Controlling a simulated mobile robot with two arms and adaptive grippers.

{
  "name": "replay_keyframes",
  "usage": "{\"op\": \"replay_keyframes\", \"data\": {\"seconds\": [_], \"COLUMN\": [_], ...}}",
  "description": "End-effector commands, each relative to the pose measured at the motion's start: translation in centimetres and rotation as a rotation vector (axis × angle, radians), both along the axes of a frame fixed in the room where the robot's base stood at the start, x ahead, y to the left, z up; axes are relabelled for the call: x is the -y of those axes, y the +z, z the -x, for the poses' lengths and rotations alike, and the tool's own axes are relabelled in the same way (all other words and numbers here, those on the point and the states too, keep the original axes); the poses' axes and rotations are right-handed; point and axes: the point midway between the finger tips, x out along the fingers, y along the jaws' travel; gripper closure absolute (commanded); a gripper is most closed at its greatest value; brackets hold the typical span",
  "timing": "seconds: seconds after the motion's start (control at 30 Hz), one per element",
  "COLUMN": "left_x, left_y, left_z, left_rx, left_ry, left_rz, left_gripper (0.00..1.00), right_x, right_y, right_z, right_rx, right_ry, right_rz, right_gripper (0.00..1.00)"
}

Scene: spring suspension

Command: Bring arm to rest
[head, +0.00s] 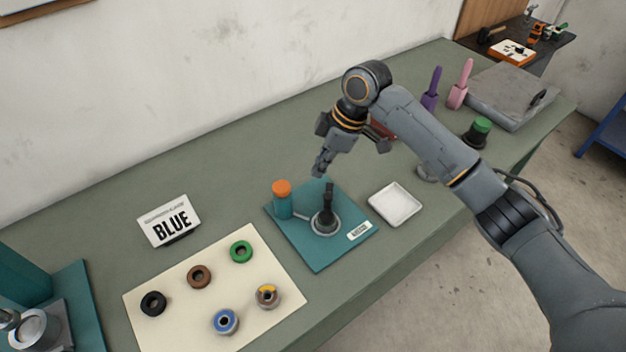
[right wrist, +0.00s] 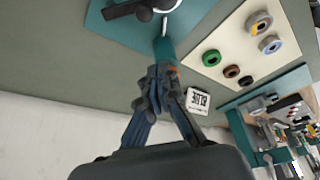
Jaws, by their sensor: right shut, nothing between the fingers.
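My right arm reaches in from the right in the head view. Its gripper (head: 320,165) is shut and empty, held above the table behind the teal mat (head: 318,258). In the right wrist view the gripper's fingertips (right wrist: 158,75) are together, with nothing seen between them. The gripper appears apart from both. My left gripper is not in view.
A cream sheet (head: 215,290) holds several coloured rings. A sign reading BLUE (head: 169,222) stands behind it. A white tray (head: 396,204) lies right of the mat. Purple (head: 431,90) and pink (head: 460,86) tools and a grey slab (head: 508,95) are farther back. The table's back left is clear.

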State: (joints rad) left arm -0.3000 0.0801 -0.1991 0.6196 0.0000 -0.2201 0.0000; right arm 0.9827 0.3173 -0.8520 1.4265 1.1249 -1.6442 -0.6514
Motion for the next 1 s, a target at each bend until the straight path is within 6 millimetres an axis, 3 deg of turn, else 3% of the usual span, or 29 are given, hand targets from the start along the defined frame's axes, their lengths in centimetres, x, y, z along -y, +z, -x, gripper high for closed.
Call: {"op": "replay_keyframes", "data": {"seconds": [0.67, 0.77, 1.0], "left_x": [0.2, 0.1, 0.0], "left_y": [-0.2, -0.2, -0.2], "left_z": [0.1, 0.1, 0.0], "left_rx": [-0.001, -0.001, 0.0], "left_ry": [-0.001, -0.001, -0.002], "left_rz": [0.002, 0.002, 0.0], "left_gripper": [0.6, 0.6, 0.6], "right_x": [0.0, -0.5, -2.0], "right_y": [0.3, -1.1, -7.3], "right_z": [0.3, 1.4, 7.5], "right_rx": [-0.002, -0.01, -0.033], "right_ry": [0.0, -0.015, -0.175], "right_rz": [-0.002, -0.014, -0.085], "right_gripper": [1.0, 1.0, 1.0]}}
